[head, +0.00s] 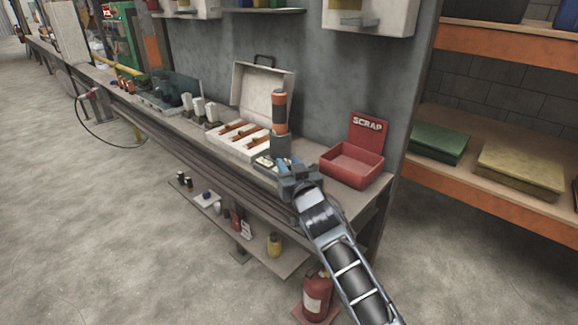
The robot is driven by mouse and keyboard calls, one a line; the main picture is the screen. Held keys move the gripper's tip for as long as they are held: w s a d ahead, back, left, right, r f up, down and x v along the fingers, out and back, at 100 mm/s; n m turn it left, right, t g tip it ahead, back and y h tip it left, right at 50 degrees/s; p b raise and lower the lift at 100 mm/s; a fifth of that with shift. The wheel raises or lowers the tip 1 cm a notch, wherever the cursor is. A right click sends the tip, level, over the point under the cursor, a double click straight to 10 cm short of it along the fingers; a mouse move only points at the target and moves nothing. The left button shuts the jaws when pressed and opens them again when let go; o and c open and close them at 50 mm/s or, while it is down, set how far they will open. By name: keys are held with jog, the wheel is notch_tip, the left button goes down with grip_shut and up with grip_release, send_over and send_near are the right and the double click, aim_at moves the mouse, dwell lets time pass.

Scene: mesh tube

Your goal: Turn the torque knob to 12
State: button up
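An upright tool with an orange and black cylindrical body (280,112) stands on a grey base (280,145) on the workbench. It may carry the torque knob, but I cannot make out a knob or any numbers. A small light panel with dark marks (264,162) lies at the foot of the base. My gripper (286,174) is just in front of the base and panel, low over the bench's front edge. My wrist and fingers hide part of that area. I cannot tell whether the fingers are open or touch anything.
An open white case (238,140) with brown-orange items stands left of the tool. A red SCRAP bin (352,165) is close on the right. The wall rises behind. A fire extinguisher (317,292) stands below, and a lower shelf (252,247) holds small items.

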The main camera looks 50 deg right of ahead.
grip_shut()
